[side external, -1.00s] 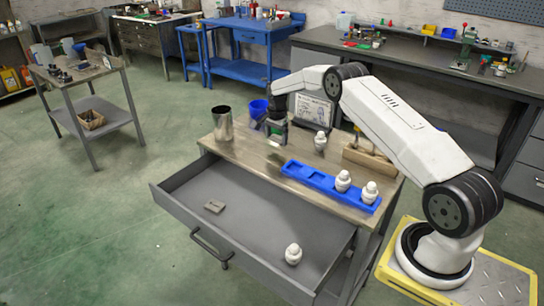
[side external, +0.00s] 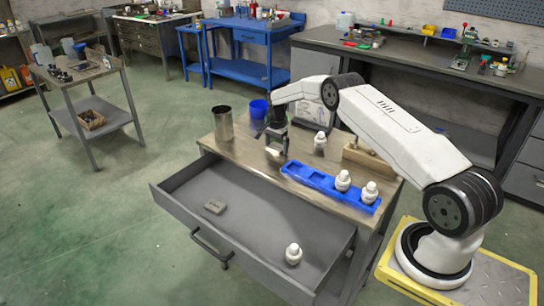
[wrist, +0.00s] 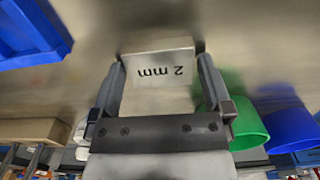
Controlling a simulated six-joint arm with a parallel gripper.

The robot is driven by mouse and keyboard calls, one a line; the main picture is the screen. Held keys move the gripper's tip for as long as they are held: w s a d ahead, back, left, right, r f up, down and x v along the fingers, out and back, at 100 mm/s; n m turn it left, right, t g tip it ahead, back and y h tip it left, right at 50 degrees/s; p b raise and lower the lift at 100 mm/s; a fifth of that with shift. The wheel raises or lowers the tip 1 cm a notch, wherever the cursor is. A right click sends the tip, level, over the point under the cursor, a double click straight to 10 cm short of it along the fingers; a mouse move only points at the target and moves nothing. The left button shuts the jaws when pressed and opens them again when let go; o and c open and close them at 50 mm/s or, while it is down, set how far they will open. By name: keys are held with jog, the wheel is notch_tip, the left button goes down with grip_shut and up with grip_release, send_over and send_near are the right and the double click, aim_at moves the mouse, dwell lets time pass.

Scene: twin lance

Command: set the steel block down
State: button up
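The steel block (wrist: 158,75), a pale metal piece marked "2 mm", sits between the two fingers of my gripper (wrist: 160,85) in the wrist view. Both fingers lie against its sides. In the side view my gripper (side external: 277,143) is low over the wooden bench top (side external: 247,150), left of the blue tray (side external: 318,182), with the block (side external: 273,152) at its tips. I cannot tell whether the block touches the bench. A second grey block (side external: 214,207) lies in the open drawer (side external: 262,222).
A metal cup (side external: 223,124) stands left of my gripper and a blue cup (side external: 259,109) behind it. A green cup (wrist: 240,125) shows in the wrist view. White pieces stand in the tray, on the bench (side external: 320,141) and in the drawer (side external: 293,254). A wooden block (side external: 362,160) is at right.

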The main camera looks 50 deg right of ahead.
aim_at(275, 148)
jog(key=shift+r, duration=0.15)
notch_tip(275, 148, up, 12)
dwell(0.7)
dwell(0.5)
jog(key=s+a+r+n, duration=0.1)
jog(key=s+a+n, duration=0.2)
jog(key=a, duration=0.3)
jog(key=s+a+r+n+t, duration=0.1)
jog(key=s+a+r+n, duration=0.1)
jog(key=s+a+n, duration=0.3)
jog(key=s+a+r+n, duration=0.1)
jog(key=a+n, duration=0.1)
jog(key=a, duration=0.5)
jog(key=s+a+f+n, duration=0.1)
jog(key=s+a+n, duration=0.3)
jog(key=s, duration=0.5)
jog(key=s+a+n+t, duration=0.1)
jog(key=s+a+n, duration=0.3)
jog(key=s, duration=0.6)
jog(key=shift+a+f+t, duration=0.3)
jog(key=shift+a+f, duration=0.1)
jog(key=shift+a, duration=0.6)
